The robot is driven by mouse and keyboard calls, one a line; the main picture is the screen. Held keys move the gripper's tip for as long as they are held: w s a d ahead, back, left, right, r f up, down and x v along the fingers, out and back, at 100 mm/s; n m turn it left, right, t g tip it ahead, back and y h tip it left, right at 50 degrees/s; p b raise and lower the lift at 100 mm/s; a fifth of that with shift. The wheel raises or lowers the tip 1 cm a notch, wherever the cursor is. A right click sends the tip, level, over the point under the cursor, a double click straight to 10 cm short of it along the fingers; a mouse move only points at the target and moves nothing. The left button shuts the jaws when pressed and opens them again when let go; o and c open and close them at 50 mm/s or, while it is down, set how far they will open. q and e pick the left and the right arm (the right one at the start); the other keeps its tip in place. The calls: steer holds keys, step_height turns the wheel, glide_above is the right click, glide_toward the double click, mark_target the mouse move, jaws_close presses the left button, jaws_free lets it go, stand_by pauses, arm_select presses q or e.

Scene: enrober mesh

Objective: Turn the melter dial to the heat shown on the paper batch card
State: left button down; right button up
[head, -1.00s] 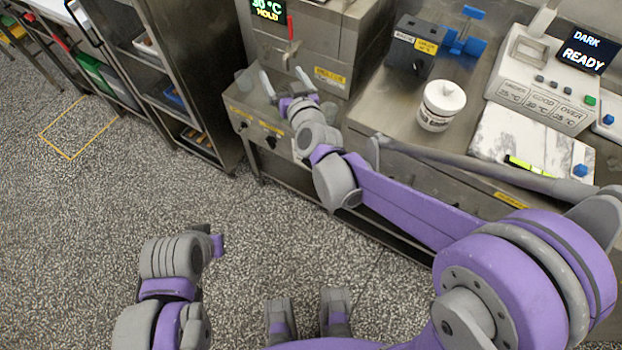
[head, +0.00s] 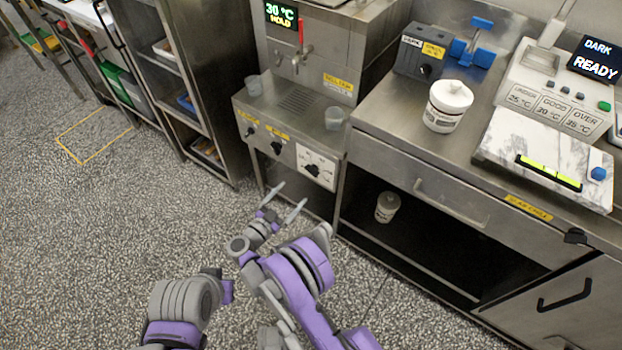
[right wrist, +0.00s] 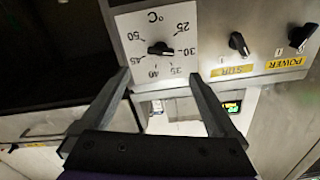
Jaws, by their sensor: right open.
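The melter dial (head: 312,170) is a black knob on a white plate on the melter's front. In the right wrist view the dial (right wrist: 160,48) appears turned over, with °C numbers from 25 to 50; its long axis lies roughly across, but I cannot tell its exact setting. My right gripper (head: 291,195) is open and empty, in front of and below the dial. In the right wrist view its fingers (right wrist: 160,76) stand apart with the dial beyond their tips. Only part of my left arm shows, not its jaws. I cannot make out a paper batch card.
The melter display (head: 281,14) reads 30 °C HOLD. Other knobs (head: 277,147) sit left of the dial. A white tub (head: 447,107) and a tester (head: 556,95) reading DARK READY stand on the right counter.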

mark_target(310, 173)
steer(key=x, duration=1)
steer(key=shift+w+d, duration=0.2)
steer(key=shift+w, duration=0.1)
steer(key=c, duration=1.4)
